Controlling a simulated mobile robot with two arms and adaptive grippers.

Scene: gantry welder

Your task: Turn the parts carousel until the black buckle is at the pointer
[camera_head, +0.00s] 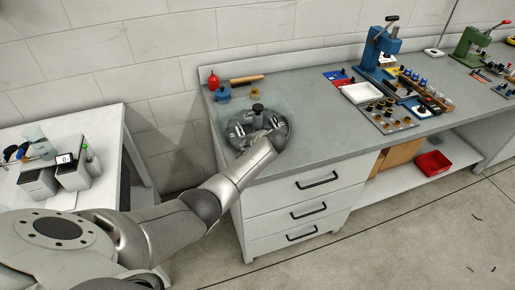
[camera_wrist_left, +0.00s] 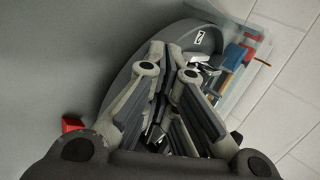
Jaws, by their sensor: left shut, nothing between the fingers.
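The parts carousel (camera_head: 233,138) is a dark grey round tray with a central knob (camera_head: 257,108), near the left end of the grey workbench. In the left wrist view its curved dark rim (camera_wrist_left: 125,82) fills the middle, with a small white label (camera_wrist_left: 200,37) marked like a Z or N. My left gripper (camera_head: 264,131) is over the near right part of the carousel; it also shows in the left wrist view (camera_wrist_left: 167,58), its fingers together and empty. Contact with the carousel is unclear. I cannot make out the black buckle. A small red piece (camera_wrist_left: 72,125) shows beside the rim; whether it is the pointer is unclear. My right gripper is out of view.
Behind the carousel stand a red bottle (camera_head: 213,81), a blue container (camera_head: 223,94) and a wooden-handled tool (camera_head: 246,79). A blue press (camera_head: 378,50), white tray (camera_head: 361,92) and small parts are to the right. The bench between is clear.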

